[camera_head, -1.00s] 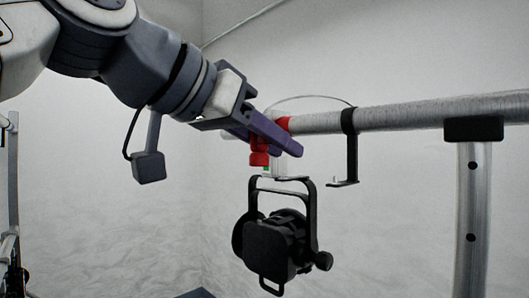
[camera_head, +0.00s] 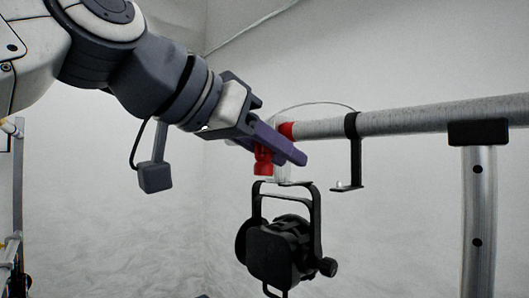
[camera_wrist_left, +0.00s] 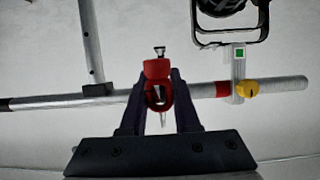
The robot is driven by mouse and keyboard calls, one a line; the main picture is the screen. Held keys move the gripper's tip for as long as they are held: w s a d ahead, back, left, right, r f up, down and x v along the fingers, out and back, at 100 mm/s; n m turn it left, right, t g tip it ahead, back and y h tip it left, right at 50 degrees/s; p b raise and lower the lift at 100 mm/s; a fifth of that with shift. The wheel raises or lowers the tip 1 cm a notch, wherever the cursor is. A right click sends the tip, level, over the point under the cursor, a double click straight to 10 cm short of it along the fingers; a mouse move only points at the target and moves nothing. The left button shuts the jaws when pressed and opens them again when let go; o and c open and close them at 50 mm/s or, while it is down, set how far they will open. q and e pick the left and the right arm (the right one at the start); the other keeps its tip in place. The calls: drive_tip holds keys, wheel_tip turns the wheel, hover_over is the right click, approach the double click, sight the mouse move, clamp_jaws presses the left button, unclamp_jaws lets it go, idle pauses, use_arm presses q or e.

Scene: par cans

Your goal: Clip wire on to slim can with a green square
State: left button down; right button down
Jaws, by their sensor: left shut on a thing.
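My left gripper (camera_head: 278,143) has purple fingers and is shut on a red clip (camera_head: 263,161). In the left wrist view the clip (camera_wrist_left: 158,78) sits between the fingertips (camera_wrist_left: 157,92), with a small metal end beyond it. A black can (camera_head: 280,250) hangs from the pipe on a black yoke, just below the gripper. Its pale clamp carries a green square (camera_wrist_left: 239,53) and a yellow knob (camera_wrist_left: 248,88) in the wrist view. In the head view the fingers hide most of the clamp. A thin wire (camera_head: 318,104) arcs from behind the gripper to a black bracket. My right gripper is not in view.
The grey pipe (camera_head: 430,118) runs across to the right, with a red band (camera_head: 287,130) near the can. The black bracket (camera_head: 356,160) hangs on it right of the can. A metal post (camera_head: 479,220) with a black top holds the pipe.

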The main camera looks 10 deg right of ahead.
use_arm(q)
drive_tip(key=shift+w+d+f+p, duration=0.1)
drive_tip(key=shift+w+d+p, duration=1.1)
drive_tip(key=shift+w, duration=2.2)
drive_tip(key=shift+w+d+p, duration=0.95)
drive_tip(key=shift+w+p, duration=0.45)
drive_tip(key=shift+w, duration=1.95)
drive_tip(key=shift+w+d+f+p, duration=0.1)
drive_tip(key=shift+w+d+p, duration=1.1)
drive_tip(key=shift+w, duration=2.2)
drive_tip(key=shift+a, duration=0.1)
